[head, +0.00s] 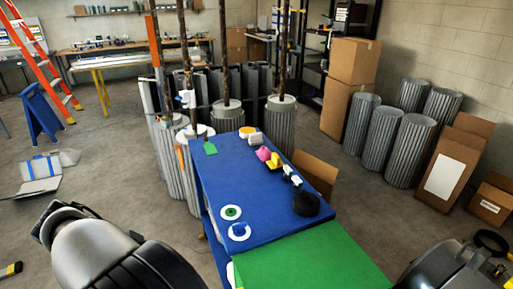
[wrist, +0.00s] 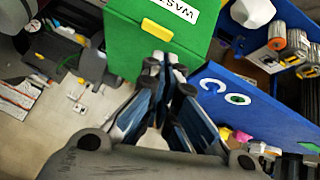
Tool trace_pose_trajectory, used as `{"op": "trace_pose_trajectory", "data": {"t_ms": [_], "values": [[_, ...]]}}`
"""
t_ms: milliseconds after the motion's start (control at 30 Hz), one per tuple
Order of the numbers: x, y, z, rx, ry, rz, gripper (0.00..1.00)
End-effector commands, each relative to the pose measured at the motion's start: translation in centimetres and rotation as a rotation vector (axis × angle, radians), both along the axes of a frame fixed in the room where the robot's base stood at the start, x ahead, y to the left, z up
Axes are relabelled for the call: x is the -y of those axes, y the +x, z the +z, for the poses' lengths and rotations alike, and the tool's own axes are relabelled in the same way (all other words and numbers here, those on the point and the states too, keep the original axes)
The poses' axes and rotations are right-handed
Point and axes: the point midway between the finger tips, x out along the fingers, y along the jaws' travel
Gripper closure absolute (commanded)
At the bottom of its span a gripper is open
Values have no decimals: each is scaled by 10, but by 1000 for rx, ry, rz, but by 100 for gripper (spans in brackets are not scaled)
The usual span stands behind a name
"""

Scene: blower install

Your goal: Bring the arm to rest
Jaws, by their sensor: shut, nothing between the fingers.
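My gripper (wrist: 166,76) shows in the wrist view, shut and empty. Its fingertips come together in front of the green bin (wrist: 122,30) with a white label. I cannot tell how far the tips are from the bin. In the head view, parts of my arm (head: 115,255) fill the lower left, and I cannot make out the gripper there.
A blue table (head: 238,185) with small parts and a black round piece (head: 306,203) adjoins a green surface (head: 310,258). Grey ribbed cylinders (head: 410,150) and cardboard boxes (head: 350,85) stand right. Open floor (head: 115,170) lies left, with an orange ladder (head: 45,55) beyond.

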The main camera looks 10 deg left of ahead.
Motion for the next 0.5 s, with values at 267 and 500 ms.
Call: {"op": "trace_pose_trajectory", "data": {"t_ms": [267, 500], "values": [[124, 62, 90, -246, 151, 121, 100], [245, 59, 141, -344, 306, 300, 100]]}}
